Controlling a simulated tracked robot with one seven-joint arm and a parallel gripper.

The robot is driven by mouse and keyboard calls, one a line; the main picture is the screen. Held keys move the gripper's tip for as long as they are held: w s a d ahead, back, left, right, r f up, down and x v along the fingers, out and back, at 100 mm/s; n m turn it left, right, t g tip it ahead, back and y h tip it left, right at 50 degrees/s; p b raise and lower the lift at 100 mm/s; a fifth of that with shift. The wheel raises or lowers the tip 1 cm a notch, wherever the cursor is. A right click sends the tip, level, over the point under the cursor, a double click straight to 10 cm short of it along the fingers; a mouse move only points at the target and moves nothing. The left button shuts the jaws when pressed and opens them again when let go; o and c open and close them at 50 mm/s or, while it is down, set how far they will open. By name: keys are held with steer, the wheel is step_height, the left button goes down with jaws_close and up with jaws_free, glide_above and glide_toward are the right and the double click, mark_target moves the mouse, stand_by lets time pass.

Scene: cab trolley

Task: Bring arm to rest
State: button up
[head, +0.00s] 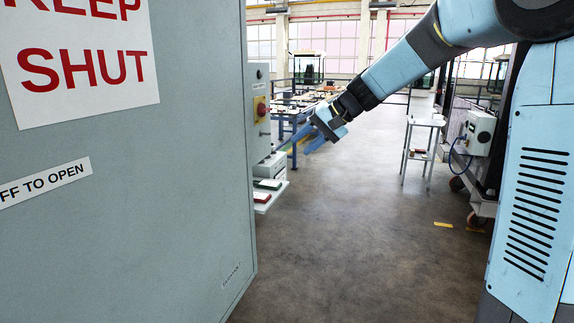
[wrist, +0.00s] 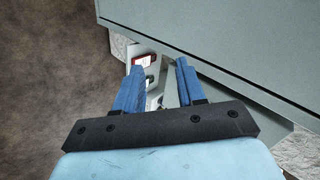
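My arm reaches down and left from the upper right of the head view. My gripper (head: 312,142) hangs in the air at its end, beside the grey cabinet. In the wrist view my gripper (wrist: 158,82) has its two blue fingers spread apart, with nothing held between them. Beyond the fingers is a pale shelf (wrist: 142,50) with a red-and-white item (wrist: 144,60) on it. Whether the fingers touch the cabinet cannot be told.
A large grey door (head: 170,190) with a KEEP SHUT sign (head: 80,60) fills the left. Behind it are a red-and-yellow switch (head: 261,108) and a small shelf (head: 264,206). A white trolley (head: 425,122) stands back right. The middle floor (head: 360,220) is clear.

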steer(key=s+d+f+t+h, duration=0.1)
steer(key=s+d+h, duration=0.2)
steer(key=s+d, duration=0.3)
steer(key=s+d+f+h, duration=0.2)
steer(key=s+d, duration=0.4)
steer(key=s, duration=0.9)
steer(key=s+d+f+t+h, duration=0.1)
steer(key=s+d+f+h, duration=0.1)
steer(key=s+d, duration=0.4)
steer(key=s+h, duration=0.1)
steer(key=s, duration=0.3)
steer(key=shift+s+d+t+h, duration=0.25)
steer(key=shift+s+t+h, duration=0.05)
steer(key=shift+s+h, duration=0.1)
